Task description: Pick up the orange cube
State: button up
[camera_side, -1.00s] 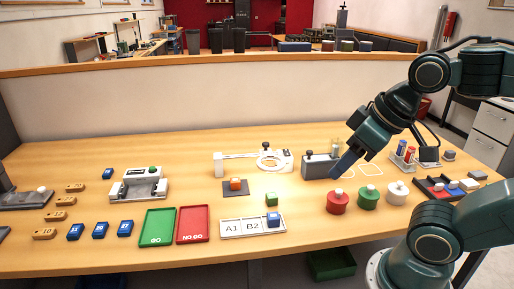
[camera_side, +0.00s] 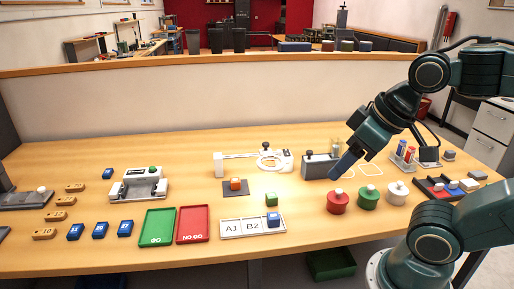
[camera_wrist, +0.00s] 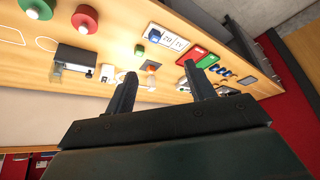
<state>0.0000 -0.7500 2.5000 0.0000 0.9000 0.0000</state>
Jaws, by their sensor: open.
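The orange cube (camera_side: 235,184) sits on a small dark square pad (camera_side: 229,191) near the middle of the table in the side view. In the wrist view it shows small and far off as an orange spot (camera_wrist: 152,68), between and beyond my fingertips. My gripper (camera_side: 347,163) is to the right of the cube, above the table near a grey block-shaped device. In the wrist view my gripper (camera_wrist: 168,72) has its two dark fingers wide apart with nothing between them.
A white fixture with a ring (camera_side: 268,160) stands behind the cube. A green cube (camera_side: 272,199) and a white A1/B2 tray (camera_side: 238,228) holding a blue cube are in front. Red, green and white round knobbed pieces (camera_side: 338,203) stand at right. Green and red trays (camera_side: 194,224) lie front left.

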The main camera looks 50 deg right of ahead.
jog(key=w, duration=0.1)
jog(key=n+g, duration=0.6)
jog(key=n, duration=0.3)
send_over(237, 179)
notch_tip(237, 179, down, 10)
jog(key=shift+a+f, duration=0.1)
jog(key=shift+f, duration=4.1)
